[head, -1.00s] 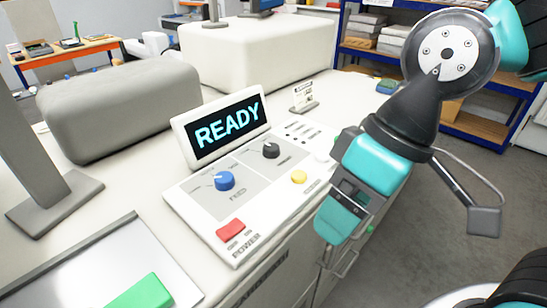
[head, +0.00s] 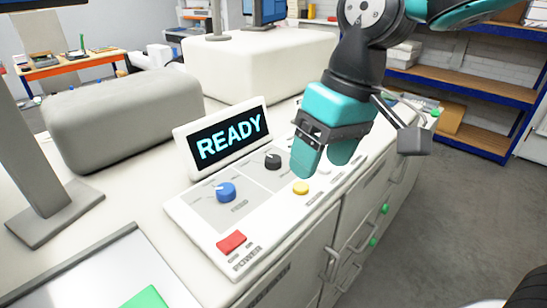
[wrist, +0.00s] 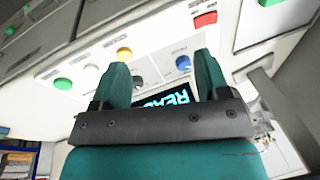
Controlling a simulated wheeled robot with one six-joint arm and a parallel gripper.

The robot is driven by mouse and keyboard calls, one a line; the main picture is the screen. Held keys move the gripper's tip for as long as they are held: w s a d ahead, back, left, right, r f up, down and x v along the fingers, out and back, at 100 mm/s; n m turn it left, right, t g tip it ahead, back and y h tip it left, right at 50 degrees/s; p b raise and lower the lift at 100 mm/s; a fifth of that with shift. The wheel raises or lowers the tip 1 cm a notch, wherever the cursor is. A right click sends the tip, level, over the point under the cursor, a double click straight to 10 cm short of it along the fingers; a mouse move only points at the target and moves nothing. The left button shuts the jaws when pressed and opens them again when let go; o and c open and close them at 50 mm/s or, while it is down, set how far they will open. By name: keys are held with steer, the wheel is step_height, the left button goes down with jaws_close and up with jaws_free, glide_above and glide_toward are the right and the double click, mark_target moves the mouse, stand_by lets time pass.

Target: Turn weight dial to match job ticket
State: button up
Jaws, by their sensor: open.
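The white control panel (head: 205,225) lies on the machine. It carries a black dial (head: 272,158) and a blue dial (head: 225,192) marked FEED; the black dial's label is too small to read. Its screen (head: 228,137) shows READY. My gripper (head: 323,165) is open and empty, above the panel's right part, to the right of the black dial and apart from it. In the wrist view the black dial (wrist: 137,82) and the blue dial (wrist: 183,63) show between the fingers. A job ticket cannot be made out; the small card behind the panel is mostly hidden by my gripper.
A yellow button (head: 300,188) and a red POWER button (head: 231,242) are on the panel. A grey padded block (head: 120,120) stands left of the screen. A metal tray (head: 95,275) with a green item lies front left. Blue-framed shelves (head: 470,95) stand behind.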

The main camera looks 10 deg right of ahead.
mark_target(273, 158)
steer(key=w+a+r+m+h+b, duration=0.15)
steer(key=w+m, duration=0.25)
steer(key=w, duration=0.6)
steer(key=w+r+m+h, duration=0.15)
steer(key=w+m, duration=0.25)
steer(key=w, duration=0.7)
steer(key=f+p, duration=0.1)
steer(key=f, duration=0.7)
steer(key=f+p, duration=0.1)
steer(key=f, duration=0.7)
steer(key=shift+a+f, duration=0.2)
steer(key=shift+f, duration=0.1)
